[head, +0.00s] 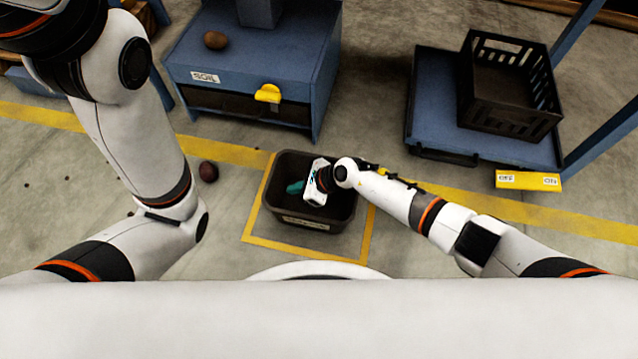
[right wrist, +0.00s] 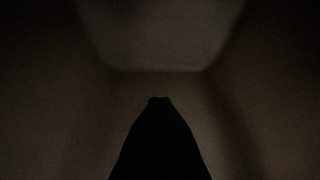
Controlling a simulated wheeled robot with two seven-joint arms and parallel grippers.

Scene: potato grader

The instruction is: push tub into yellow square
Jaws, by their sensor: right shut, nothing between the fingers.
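The dark tub (head: 283,214) stands upright on the floor within the yellow square (head: 305,253). The square's outline shows to the left of, in front of and to the right of the tub; its back part is hidden by the tub. My right gripper (head: 294,188) reaches over the tub's right side, its teal fingers shut and empty inside the tub opening. In the right wrist view the shut fingers (right wrist: 160,102) are a dark shape against the tub's dim inner walls (right wrist: 60,120). Whether the fingers touch a wall cannot be told. My left gripper is out of view.
A round potato (head: 208,171) lies on the floor left of the tub. A blue cart (head: 430,110) with a black crate (head: 512,115) stands at the right. A yellow floor line (head: 520,212) crosses behind.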

